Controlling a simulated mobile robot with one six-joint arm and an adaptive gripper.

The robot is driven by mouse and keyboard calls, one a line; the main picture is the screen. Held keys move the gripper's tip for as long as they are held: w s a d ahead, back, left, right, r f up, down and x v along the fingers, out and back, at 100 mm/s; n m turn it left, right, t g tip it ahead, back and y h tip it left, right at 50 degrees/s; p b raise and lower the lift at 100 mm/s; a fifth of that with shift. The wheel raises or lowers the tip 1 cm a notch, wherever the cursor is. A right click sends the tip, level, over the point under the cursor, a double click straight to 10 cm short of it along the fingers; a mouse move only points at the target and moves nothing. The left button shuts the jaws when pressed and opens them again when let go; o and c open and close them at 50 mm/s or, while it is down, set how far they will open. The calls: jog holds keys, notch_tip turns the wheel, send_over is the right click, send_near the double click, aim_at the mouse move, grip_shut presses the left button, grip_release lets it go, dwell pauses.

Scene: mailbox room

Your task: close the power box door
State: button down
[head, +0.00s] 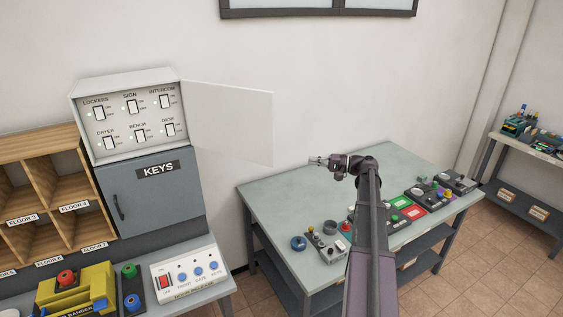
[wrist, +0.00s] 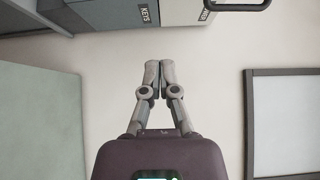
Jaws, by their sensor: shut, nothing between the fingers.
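The power box (head: 130,152) sits on top of the grey KEYS cabinet, with labelled switches on its face.
The KEYS cabinet (head: 152,195) stands below the box, beside wooden pigeonholes (head: 35,205). A green-topped table (head: 285,200) with several controls lies under my arm. A framed board (head: 300,8) hangs on the wall above. The air between gripper and door looks clear.

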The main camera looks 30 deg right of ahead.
dwell(0.5)
jog(key=w+a, duration=0.4)
jog(key=a, duration=0.6)
jog(key=shift+a, duration=0.4)
jog(key=shift+s, duration=0.25)
